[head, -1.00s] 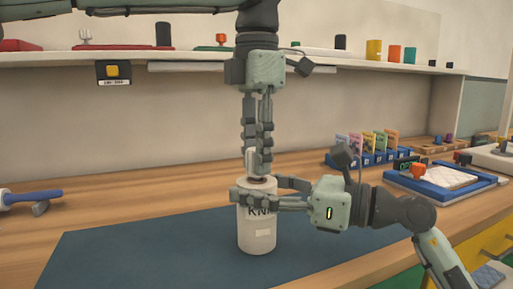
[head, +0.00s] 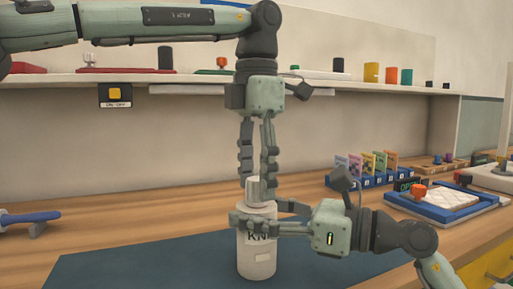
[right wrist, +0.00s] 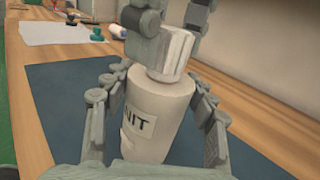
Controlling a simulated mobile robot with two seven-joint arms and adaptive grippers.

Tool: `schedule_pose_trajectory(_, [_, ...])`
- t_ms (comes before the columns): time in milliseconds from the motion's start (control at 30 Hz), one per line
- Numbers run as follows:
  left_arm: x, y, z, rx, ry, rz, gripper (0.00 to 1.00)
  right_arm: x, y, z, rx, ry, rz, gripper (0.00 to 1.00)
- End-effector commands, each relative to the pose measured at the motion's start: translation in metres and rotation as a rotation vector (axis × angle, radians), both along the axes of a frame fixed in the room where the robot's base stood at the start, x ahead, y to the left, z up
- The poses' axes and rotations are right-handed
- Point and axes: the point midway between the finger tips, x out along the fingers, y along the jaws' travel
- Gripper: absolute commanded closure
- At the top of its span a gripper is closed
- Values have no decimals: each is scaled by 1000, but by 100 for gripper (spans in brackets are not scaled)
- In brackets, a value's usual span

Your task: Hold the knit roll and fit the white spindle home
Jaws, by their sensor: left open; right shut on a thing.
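The knit roll (head: 257,262) is a white upright cylinder with a "KNIT" label, standing on the dark blue mat. My right gripper (head: 240,222) is shut around its upper part from the right; its fingers also flank the roll (right wrist: 155,120) in the right wrist view. The white spindle (head: 253,191) stands at the roll's top centre, its lower end hidden in or behind the rim. It also shows in the right wrist view (right wrist: 172,52). My left gripper (head: 258,187) points down from above, open, with its fingertips at either side of the spindle. Contact with the spindle cannot be told.
The blue mat (head: 130,270) has free room left of the roll. A blue-handled tool (head: 30,217) lies at the left. A card rack (head: 370,178) and a blue tray (head: 445,215) stand at the right. A loaded shelf (head: 200,80) runs behind my left arm.

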Motion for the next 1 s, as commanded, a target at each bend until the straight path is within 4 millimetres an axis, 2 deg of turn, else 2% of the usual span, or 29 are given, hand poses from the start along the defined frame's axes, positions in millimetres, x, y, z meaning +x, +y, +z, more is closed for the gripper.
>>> schedule_pose_trajectory(300, [0, -1, 66, -4, -2, 0, 50, 0, 0, 0, 0, 0, 0, 69])
schedule_pose_trajectory(500, [1, -1, 99, -2, -3, 2, 50, 0, 0, 0, 1, 0, 0, 69])
schedule_pose_trajectory(700, [0, 0, 111, -3, -1, 0, 50, 0, 0, 0, 1, 0, 0, 69])
schedule_pose_trajectory(1000, [0, 0, 111, -2, -1, 0, 50, 0, 0, 0, 1, 0, 0, 69])
